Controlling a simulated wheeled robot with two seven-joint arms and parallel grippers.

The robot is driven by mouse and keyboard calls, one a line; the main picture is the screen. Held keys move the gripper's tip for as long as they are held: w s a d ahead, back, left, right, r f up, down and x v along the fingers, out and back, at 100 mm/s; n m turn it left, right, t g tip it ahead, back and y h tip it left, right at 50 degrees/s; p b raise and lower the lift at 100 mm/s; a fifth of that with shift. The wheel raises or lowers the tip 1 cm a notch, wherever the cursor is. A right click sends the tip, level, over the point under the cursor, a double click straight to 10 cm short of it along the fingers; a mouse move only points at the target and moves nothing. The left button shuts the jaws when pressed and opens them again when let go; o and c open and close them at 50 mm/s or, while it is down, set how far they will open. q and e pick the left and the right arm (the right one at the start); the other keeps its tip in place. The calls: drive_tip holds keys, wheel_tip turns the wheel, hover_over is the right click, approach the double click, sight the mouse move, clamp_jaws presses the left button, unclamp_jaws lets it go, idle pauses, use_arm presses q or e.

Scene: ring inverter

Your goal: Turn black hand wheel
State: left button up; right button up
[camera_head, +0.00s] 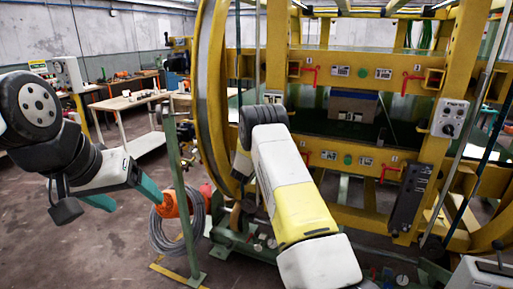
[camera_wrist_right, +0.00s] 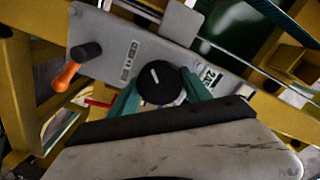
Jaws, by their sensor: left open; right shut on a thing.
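The black hand wheel (camera_wrist_right: 158,85) is a round black knob with a white mark, on a grey panel (camera_wrist_right: 140,50) in the right wrist view. My right gripper (camera_wrist_right: 160,92) is shut on it, with one teal finger on each side. In the head view, my white and yellow right arm stands in the middle and its fingers cannot be made out; I cannot pick out the wheel there either. My left gripper (camera_head: 128,197) is open and empty at the left, over the floor, with its two teal fingers apart.
An orange-handled lever (camera_wrist_right: 68,74) sits on the same panel, left of the wheel. The yellow frame (camera_head: 445,100) carries red handles and a grey switch box (camera_head: 449,118). A green post (camera_head: 180,190) and coiled hose (camera_head: 177,235) stand right of my left gripper. Workbenches (camera_head: 124,103) are behind.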

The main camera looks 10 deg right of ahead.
drive_tip(key=o, duration=1.4)
drive_tip(key=v, duration=0.8)
